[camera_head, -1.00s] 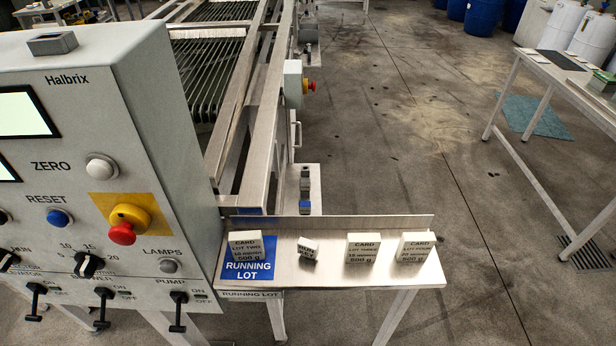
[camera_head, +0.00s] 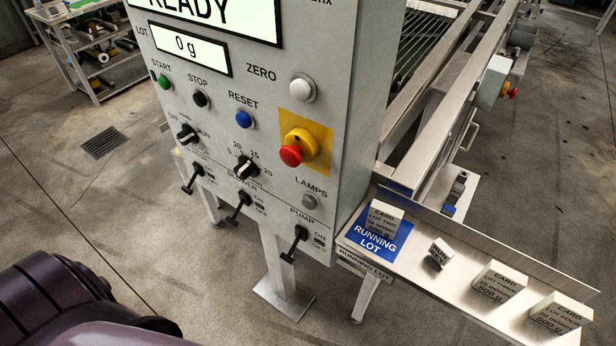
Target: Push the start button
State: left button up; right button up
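The green START button (camera_head: 165,83) is at the upper left of the control panel (camera_head: 330,190), under its START label. The black STOP button (camera_head: 201,99) and the blue RESET button (camera_head: 244,119) sit to its right. The screen (camera_head: 215,14) reads READY, and the lot display (camera_head: 188,47) reads 0 g. A dark purple part of my own arm shows at the lower left, apart from the panel. Neither gripper shows in the head view.
A red emergency stop (camera_head: 291,155) on a yellow plate and several black switches are also on the panel. A steel shelf (camera_head: 400,268) at the right holds card blocks on and beside a blue RUNNING LOT mat.

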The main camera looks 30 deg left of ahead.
aim_at(164, 83)
jog(key=u, duration=0.7)
